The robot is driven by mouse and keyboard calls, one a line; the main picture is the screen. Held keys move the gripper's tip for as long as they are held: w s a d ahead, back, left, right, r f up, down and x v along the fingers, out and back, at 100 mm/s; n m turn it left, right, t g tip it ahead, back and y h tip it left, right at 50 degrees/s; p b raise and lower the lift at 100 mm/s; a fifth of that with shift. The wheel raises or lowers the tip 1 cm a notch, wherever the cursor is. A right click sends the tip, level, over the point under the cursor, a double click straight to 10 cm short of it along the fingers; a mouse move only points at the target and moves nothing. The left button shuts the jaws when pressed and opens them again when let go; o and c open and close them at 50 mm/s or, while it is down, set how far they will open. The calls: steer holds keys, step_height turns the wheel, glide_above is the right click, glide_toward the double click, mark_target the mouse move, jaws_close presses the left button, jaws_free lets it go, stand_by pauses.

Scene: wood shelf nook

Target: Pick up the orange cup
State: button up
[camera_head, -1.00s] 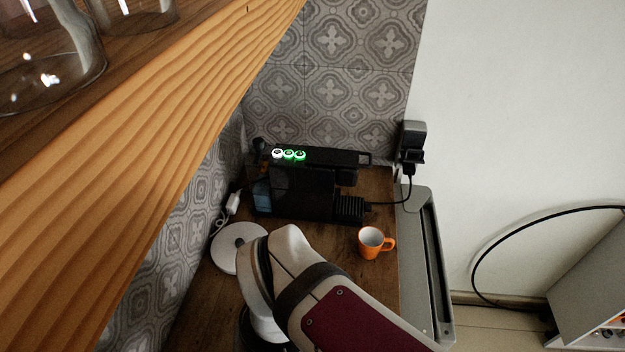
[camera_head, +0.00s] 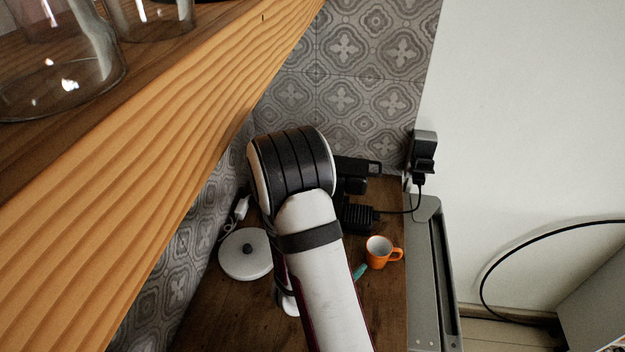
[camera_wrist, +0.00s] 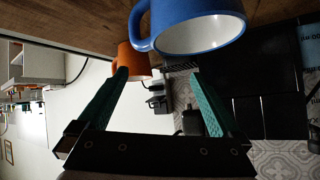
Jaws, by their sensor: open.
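The orange cup (camera_head: 378,252) stands upright on the wooden counter, its handle to the right. It also shows in the wrist view (camera_wrist: 132,62), which is upside down, partly behind a nearer blue cup (camera_wrist: 200,34). The blue cup is hidden behind my arm in the head view. My gripper (camera_wrist: 158,75) is open, with teal fingers apart and nothing held between them. In the head view only one teal fingertip shows, just left of the orange cup; the rest is hidden by my arm.
A wooden shelf (camera_head: 160,150) with glass jars (camera_head: 60,75) fills the upper left. A white round lid (camera_head: 245,262) lies on the counter (camera_head: 225,315). A black machine (camera_head: 357,215) stands behind the cup, its cord running to a wall plug. A grey bin (camera_head: 428,270) borders the right edge.

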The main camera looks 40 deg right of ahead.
mark_target(372, 256)
steer(key=s+d+n+h, duration=0.1)
steer(key=s, duration=0.1)
steer(key=s+d+f+n+h, duration=0.1)
steer(key=s, duration=0.1)
steer(key=shift+d+f+g+h, duration=0.1)
steer(key=shift+d+g+h, duration=0.1)
steer(key=shift+g+h, duration=0.1)
steer(key=shift+n, duration=0.3)
steer(key=x, duration=0.7)
steer(key=shift+w+d, duration=0.1)
steer(key=shift+w, duration=0.1)
steer(key=c, duration=1.6)
